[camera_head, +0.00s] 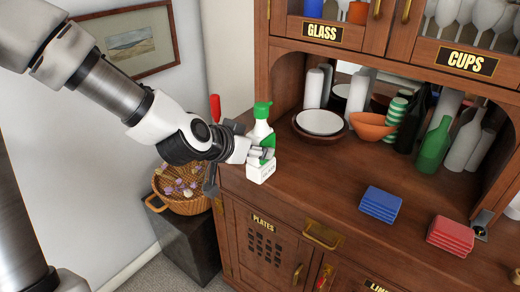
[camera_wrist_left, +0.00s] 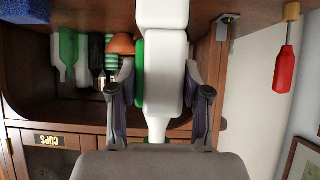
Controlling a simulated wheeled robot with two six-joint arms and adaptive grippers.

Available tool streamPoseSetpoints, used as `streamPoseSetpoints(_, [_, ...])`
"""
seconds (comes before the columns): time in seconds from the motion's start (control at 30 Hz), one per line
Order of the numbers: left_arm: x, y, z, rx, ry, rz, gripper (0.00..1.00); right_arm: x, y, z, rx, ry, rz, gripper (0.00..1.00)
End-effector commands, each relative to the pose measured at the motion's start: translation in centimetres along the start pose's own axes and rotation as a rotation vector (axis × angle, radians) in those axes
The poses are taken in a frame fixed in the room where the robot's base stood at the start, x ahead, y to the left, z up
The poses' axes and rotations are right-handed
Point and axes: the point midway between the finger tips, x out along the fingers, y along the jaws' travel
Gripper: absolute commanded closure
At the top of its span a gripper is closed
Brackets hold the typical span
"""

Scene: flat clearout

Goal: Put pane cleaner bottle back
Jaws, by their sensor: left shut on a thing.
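The pane cleaner bottle (camera_head: 261,131) is white with a green spray head and a green patch on its side. It is upright over the left end of the wooden cabinet's counter (camera_head: 300,190); I cannot tell if its base touches the wood. My left gripper (camera_head: 262,153) reaches in from the left and is shut on the bottle's body. In the left wrist view the white bottle (camera_wrist_left: 166,80) lies between the two fingers (camera_wrist_left: 160,98), and its lower part in that picture is partly hidden by the gripper. My right gripper is not in view.
A red-handled tool (camera_head: 215,107) is just left of the bottle. Plates (camera_head: 320,122), an orange bowl (camera_head: 373,127) and a green bottle (camera_head: 434,147) stand in the niche. Blue (camera_head: 380,204) and red (camera_head: 450,235) folded stacks lie on the counter. A wicker basket (camera_head: 181,206) stands lower left.

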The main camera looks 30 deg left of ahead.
Motion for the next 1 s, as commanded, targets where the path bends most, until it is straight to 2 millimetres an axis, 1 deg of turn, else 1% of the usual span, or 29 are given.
streamPoseSetpoints(0.07, [1.4,-1.4,-0.4,-0.007,0.005,-0.001,0.63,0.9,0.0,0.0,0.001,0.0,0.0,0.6])
streamPoseSetpoints(0.1, [1.9,-2.2,-1.3,-0.008,0.002,-0.001,0.63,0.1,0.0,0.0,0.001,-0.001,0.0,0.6])
streamPoseSetpoints(0.17, [3.0,-3.6,-1.9,-0.009,0.001,-0.002,0.63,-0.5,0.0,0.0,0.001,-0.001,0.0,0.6])
streamPoseSetpoints(0.3, [6.1,-6.8,-3.3,-0.005,0.001,-0.003,0.63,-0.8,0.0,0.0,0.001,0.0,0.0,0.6])
streamPoseSetpoints(0.43, [8.3,-9.2,-4.2,-0.002,0.001,-0.003,0.63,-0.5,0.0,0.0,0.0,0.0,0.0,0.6])
streamPoseSetpoints(0.6, [9.8,-10.8,-4.9,-0.001,0.001,-0.002,0.63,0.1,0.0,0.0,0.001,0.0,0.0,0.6])
streamPoseSetpoints(0.7, [11.2,-10.7,-2.8,-0.001,-0.002,0.001,0.63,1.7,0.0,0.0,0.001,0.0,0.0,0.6])
streamPoseSetpoints(0.73, [11.4,-10.7,-2.4,-0.001,-0.002,0.001,0.63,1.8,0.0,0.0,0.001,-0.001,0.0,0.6])
streamPoseSetpoints(0.8, [11.7,-10.7,-2.0,-0.001,-0.001,0.0,0.63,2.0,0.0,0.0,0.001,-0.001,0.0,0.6])
streamPoseSetpoints(1.0, [11.6,-10.7,-2.1,-0.002,0.0,0.0,0.63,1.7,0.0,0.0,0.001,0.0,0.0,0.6])
